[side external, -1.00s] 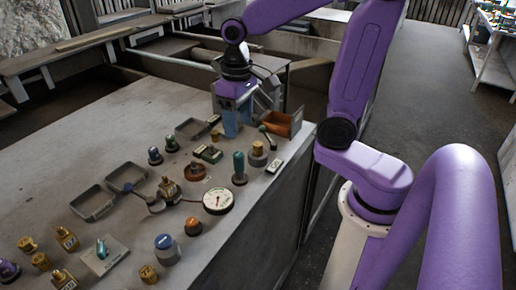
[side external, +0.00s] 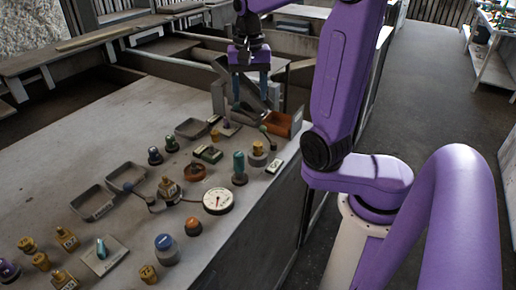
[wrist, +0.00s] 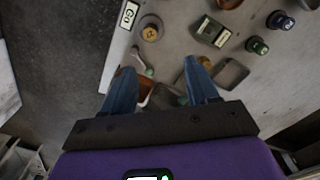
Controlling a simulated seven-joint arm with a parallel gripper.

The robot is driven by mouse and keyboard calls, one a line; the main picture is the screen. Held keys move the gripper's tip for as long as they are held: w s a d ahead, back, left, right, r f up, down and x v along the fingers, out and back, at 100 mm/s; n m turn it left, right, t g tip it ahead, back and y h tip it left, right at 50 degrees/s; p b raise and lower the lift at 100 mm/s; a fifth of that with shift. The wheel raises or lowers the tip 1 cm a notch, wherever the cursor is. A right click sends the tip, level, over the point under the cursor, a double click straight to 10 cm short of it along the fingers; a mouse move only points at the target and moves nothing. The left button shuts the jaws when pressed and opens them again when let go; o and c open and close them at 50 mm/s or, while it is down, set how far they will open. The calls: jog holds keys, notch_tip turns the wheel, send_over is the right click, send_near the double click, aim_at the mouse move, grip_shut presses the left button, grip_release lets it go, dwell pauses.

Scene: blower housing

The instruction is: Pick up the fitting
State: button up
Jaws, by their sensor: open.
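Several brass-coloured parts stand on the grey bench, and I cannot tell which one is the fitting. One brass part (side external: 258,147) sits on a dark base near the bench's right edge; a round brass top (wrist: 150,30) shows ahead of the fingers in the wrist view. A smaller brass part (side external: 215,134) stands near the back, and others (side external: 67,238) are at the front left. My gripper (side external: 250,100) is open, its blue fingers pointing down above the bench's far end. In the wrist view my gripper (wrist: 158,72) has its fingers wide apart with nothing held between them.
An orange-brown open bin (side external: 280,123) stands at the far right corner, close to my fingers. Grey trays (side external: 93,203) lie on the bench. A round dial gauge (side external: 218,200) and several knobs crowd the right side. The bench's back left is clear.

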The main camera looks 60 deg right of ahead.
aim_at(258, 142)
jog(key=f, duration=0.5)
jog(key=s+d+f+m, duration=0.1)
jog(key=f, duration=0.5)
jog(key=f+m, duration=0.1)
jog(key=f, duration=0.5)
jog(key=shift+s+d, duration=0.2)
jog(key=shift+d, duration=0.15)
jog(key=shift+r, duration=0.1)
grip_shut()
jog(key=shift+r, duration=0.1)
